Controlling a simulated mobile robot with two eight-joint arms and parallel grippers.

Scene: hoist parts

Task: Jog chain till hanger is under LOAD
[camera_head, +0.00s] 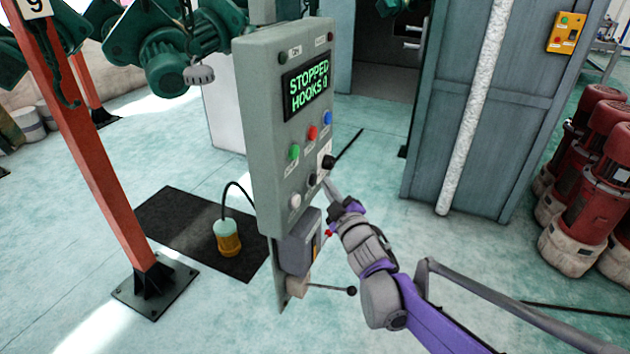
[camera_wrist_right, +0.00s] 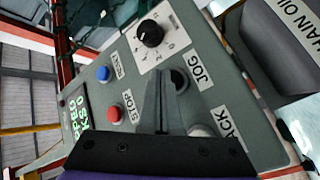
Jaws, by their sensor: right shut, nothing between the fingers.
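The grey control panel (camera_head: 262,130) stands in the middle of the head view. Its display (camera_head: 306,85) reads "STOPPED" and "HOOKS" with a figure I cannot read surely. The dark JOG button (camera_wrist_right: 179,78) sits below the black knob (camera_wrist_right: 150,33); it also shows in the head view (camera_head: 311,180). My right gripper (camera_head: 329,184) is shut and empty at the panel's lower right. In the right wrist view its fingertips (camera_wrist_right: 160,76) are close beside the JOG button; I cannot tell whether they touch it. A dark green hook (camera_head: 66,88) hangs at upper left. No LOAD sign is readable. My left gripper is out of view.
Green (camera_head: 294,152), red (camera_head: 312,132), blue (camera_head: 328,118) and white (camera_head: 295,201) buttons crowd the panel. A lever (camera_head: 335,289) sticks out below it. An orange post (camera_head: 100,160) stands left, and red machines (camera_head: 585,205) stand right.

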